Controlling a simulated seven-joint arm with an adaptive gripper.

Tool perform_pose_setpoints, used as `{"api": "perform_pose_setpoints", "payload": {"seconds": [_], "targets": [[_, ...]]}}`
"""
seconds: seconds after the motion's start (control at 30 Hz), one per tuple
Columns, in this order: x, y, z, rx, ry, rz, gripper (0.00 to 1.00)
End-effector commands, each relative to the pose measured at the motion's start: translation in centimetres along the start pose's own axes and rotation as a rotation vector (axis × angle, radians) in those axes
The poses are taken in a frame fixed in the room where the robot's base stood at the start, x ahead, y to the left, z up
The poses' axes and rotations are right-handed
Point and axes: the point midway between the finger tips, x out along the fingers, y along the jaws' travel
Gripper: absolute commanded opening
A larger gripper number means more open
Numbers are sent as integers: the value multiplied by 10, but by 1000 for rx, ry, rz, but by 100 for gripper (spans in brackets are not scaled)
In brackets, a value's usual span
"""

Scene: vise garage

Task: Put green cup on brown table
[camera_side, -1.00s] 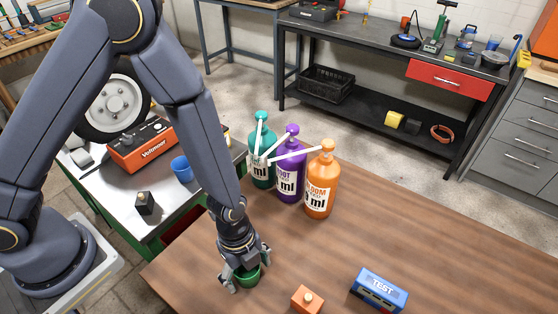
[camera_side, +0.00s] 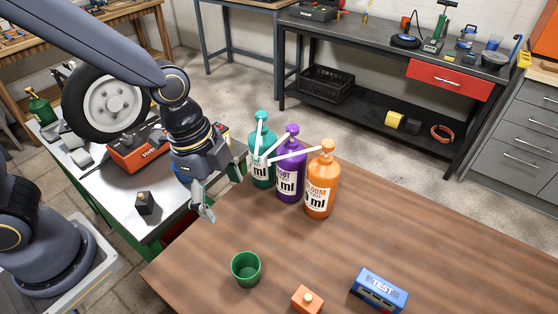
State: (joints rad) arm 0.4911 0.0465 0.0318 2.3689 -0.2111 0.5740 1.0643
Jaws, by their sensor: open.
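The green cup (camera_side: 246,269) stands upright on the brown table (camera_side: 400,240), near its front left corner, and nothing touches it. My gripper (camera_side: 222,200) is open and empty, up and behind the cup, over the gap between the table and the metal bench. A blue cup (camera_side: 181,172) is mostly hidden behind my gripper on the metal bench.
Teal (camera_side: 262,165), purple (camera_side: 291,170) and orange (camera_side: 321,185) pump bottles stand on the table's back left, close to my gripper. An orange block (camera_side: 307,299) and a blue TEST box (camera_side: 379,290) lie right of the cup. The table's right side is clear.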

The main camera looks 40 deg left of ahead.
Motion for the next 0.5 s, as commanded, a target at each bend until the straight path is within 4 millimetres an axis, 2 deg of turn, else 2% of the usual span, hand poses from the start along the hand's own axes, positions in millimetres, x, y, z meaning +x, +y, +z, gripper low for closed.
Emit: {"api": "perform_pose_setpoints", "payload": {"seconds": [0.03, 0.1, 0.2, 0.33, 0.5], "targets": [[-29, -10, 15, -154, 28, -57, 84], [-65, -16, 38, -390, 59, -125, 84], [-107, -14, 73, -707, 105, -222, 84], [-142, -2, 108, -1035, 162, -327, 84], [-160, 10, 131, -1259, 208, -399, 84]]}}
